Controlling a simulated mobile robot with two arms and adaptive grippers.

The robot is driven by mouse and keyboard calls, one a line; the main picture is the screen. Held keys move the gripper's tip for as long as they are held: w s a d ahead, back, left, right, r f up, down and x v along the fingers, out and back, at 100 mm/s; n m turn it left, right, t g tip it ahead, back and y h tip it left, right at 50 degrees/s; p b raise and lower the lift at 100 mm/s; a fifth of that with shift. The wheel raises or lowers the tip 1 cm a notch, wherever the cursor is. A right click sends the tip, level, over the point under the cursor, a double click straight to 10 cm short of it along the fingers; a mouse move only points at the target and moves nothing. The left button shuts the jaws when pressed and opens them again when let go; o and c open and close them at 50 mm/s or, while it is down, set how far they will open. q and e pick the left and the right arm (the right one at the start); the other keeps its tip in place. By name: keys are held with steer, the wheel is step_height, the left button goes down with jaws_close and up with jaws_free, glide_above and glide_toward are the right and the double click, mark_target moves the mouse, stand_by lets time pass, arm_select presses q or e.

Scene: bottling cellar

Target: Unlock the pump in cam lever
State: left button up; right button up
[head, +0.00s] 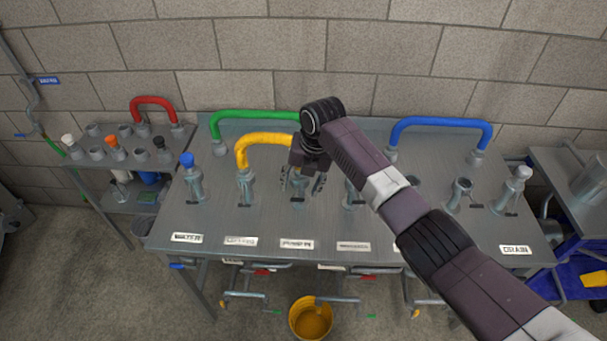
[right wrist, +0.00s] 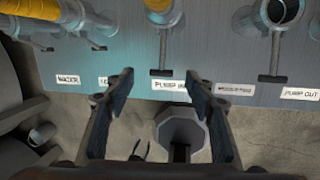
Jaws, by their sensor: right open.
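The pump in fitting stands on the grey bench panel above its PUMP IN label (head: 297,244); the label also shows in the right wrist view (right wrist: 172,85). A yellow hose (head: 265,139) arches to it, its end partly hidden by my right gripper (head: 302,184). In the right wrist view the pump in cam lever (right wrist: 161,72) is a dark T-shaped bar pointing toward the label. My right gripper (right wrist: 160,88) is open, its fingers either side of the lever's line, with nothing between them. Contact with the lever cannot be told. My left gripper is not in view.
A green hose (head: 255,117) and a blue hose (head: 441,124) arch behind. Neighbouring fittings stand close on both sides, one with a blue cap (head: 187,160). A yellow bucket (head: 311,319) stands on the floor in front. A side bench with a red hose (head: 153,101) is left.

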steer(key=v, duration=0.5)
steer(key=shift+r, duration=0.2)
steer(key=shift+a, duration=0.1)
